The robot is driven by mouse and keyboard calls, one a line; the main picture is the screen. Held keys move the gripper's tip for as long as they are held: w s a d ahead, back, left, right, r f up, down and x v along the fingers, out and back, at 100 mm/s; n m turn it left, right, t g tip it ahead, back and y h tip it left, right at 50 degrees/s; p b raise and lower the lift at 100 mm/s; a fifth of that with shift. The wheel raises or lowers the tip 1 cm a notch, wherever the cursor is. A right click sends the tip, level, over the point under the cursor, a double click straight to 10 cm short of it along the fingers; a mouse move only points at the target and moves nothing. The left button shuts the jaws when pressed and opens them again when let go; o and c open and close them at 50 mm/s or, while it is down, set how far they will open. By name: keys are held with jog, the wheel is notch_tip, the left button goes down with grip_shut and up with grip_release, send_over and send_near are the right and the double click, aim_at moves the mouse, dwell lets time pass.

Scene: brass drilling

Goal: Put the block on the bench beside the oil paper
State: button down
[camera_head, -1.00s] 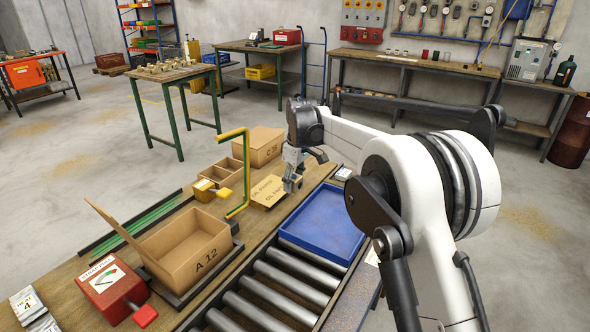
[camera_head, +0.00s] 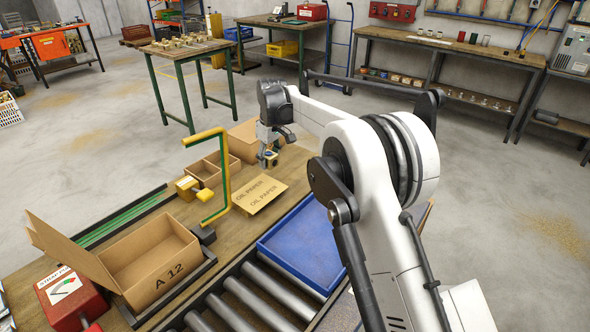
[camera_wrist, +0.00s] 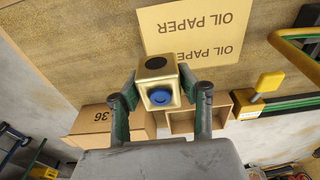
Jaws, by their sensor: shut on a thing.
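My gripper (camera_head: 268,158) is shut on a brass block (camera_wrist: 158,70) with a dark round hole in one face and a blue disc in another. In the wrist view the block sits between both fingertips. In the head view the block (camera_head: 271,155) is small and partly hidden by the fingers. The oil paper (camera_head: 258,193) lies flat on the wooden bench (camera_head: 121,215), nearer the camera than my gripper. It also shows in the wrist view (camera_wrist: 195,55), just past the block. I cannot tell how high the block is above the bench.
A cardboard box (camera_head: 243,140) and a divided carton (camera_head: 207,170) stand close to my gripper. A yellow-green crank frame (camera_head: 224,170) rises left of the oil paper. A blue tray (camera_head: 305,243) lies on the rollers to the right. An open A 12 box (camera_head: 150,262) stands at the front left.

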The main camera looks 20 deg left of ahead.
send_over(296, 180)
notch_tip(296, 180, down, 6)
jog(key=shift+d+f, duration=0.1)
jog(key=shift+f, duration=2)
jog(key=shift+f, duration=0.2)
jog(key=c, duration=1.2)
grip_release()
jog(key=shift+o, duration=0.2)
notch_tip(296, 180, up, 12)
jog(key=d, duration=0.1)
jog(key=shift+s+d+r, duration=0.15)
jog(key=shift+s+d, duration=0.05)
jog(key=shift+s, duration=0.05)
